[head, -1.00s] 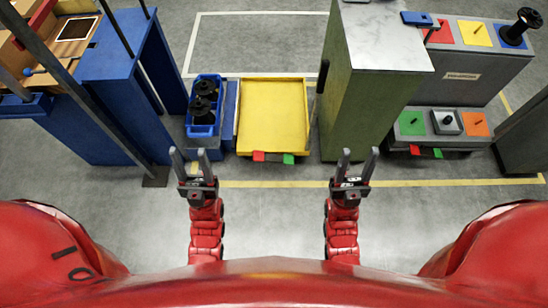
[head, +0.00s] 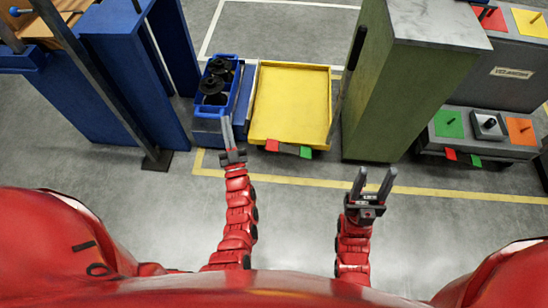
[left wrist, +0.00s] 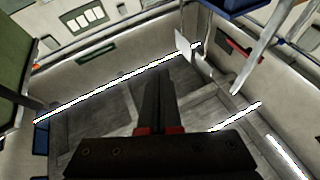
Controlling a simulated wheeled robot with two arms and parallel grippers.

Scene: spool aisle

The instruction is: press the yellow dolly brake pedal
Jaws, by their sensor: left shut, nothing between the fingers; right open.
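The yellow dolly (head: 290,105) stands on the floor ahead, its tray empty. At its front edge are a red pedal (head: 272,145) and, to the right, a green pedal (head: 305,152); no pedal here is yellow. My left gripper (head: 229,122) is shut and empty, left of the red pedal and apart from it in the picture. Its height above the floor is unclear. Its shut fingers also show in the left wrist view (left wrist: 154,95), where neither pedal can be made out. My right gripper (head: 376,172) is open and empty, right of the green pedal and nearer to me.
A blue bin (head: 199,108) with black spools stands left of the dolly. A green cabinet (head: 376,105) stands close on its right. A grey dolly (head: 440,148) at the right also has red and green pedals. The floor in front is clear.

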